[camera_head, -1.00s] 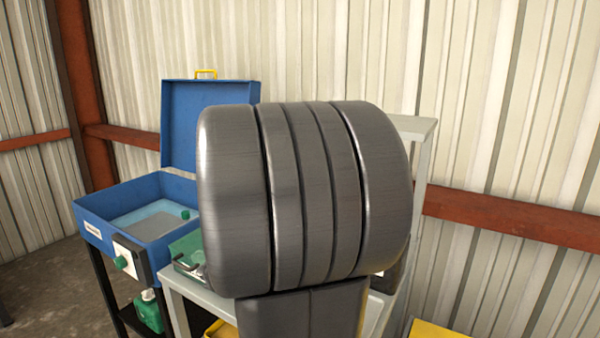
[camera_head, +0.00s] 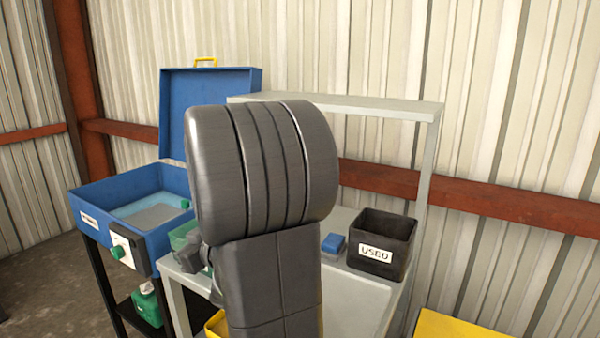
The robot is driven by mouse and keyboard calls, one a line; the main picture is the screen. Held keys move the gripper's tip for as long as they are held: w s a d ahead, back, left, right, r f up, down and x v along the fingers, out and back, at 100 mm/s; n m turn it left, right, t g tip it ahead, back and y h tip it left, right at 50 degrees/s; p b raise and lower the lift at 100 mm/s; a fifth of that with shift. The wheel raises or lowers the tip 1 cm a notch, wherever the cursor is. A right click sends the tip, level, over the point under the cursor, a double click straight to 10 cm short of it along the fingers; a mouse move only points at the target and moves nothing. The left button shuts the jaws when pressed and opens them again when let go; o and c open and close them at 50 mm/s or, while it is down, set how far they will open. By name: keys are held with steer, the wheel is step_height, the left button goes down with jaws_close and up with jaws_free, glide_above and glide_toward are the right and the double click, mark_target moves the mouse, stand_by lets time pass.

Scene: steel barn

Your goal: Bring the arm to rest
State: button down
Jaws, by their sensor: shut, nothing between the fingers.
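My own grey arm fills the middle of the view, with a large rounded, grooved joint above a thick link. It stands in front of the grey bench and hides part of it. A small dark part of my gripper (camera_head: 201,268) shows at the left side of the link, over the bench's left front edge. The rest of it is hidden behind the link. It is shut, and I see nothing held in it.
A grey bench (camera_head: 358,300) with an upper shelf (camera_head: 370,107) carries a black bin marked USED (camera_head: 382,243) and a small blue block (camera_head: 333,244). An open blue parts washer (camera_head: 160,240) stands left. A green container (camera_head: 147,304) sits below it. A yellow surface (camera_head: 455,325) shows lower right.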

steer(key=r, duration=0.1)
steer(key=r+p, duration=0.1)
steer(key=shift+w+d+r+p, duration=0.15)
steer(key=shift+d+r+p, duration=0.05)
steer(key=shift+r+p, duration=0.1)
steer(key=w+d+r+m+p, duration=0.1)
steer(key=w+r+m+p, duration=0.1)
steer(key=r+p, duration=0.3)
steer(key=w+d+r+m+g+y+p, duration=0.1)
steer(key=w+d+r+m+p, duration=0.1)
steer(key=p, duration=0.4)
step_height(320, 180, up, 3)
steer(key=shift+w+f+m+g, duration=0.1)
steer(key=shift+w+m+g, duration=0.2)
steer(key=shift+w+m, duration=0.3)
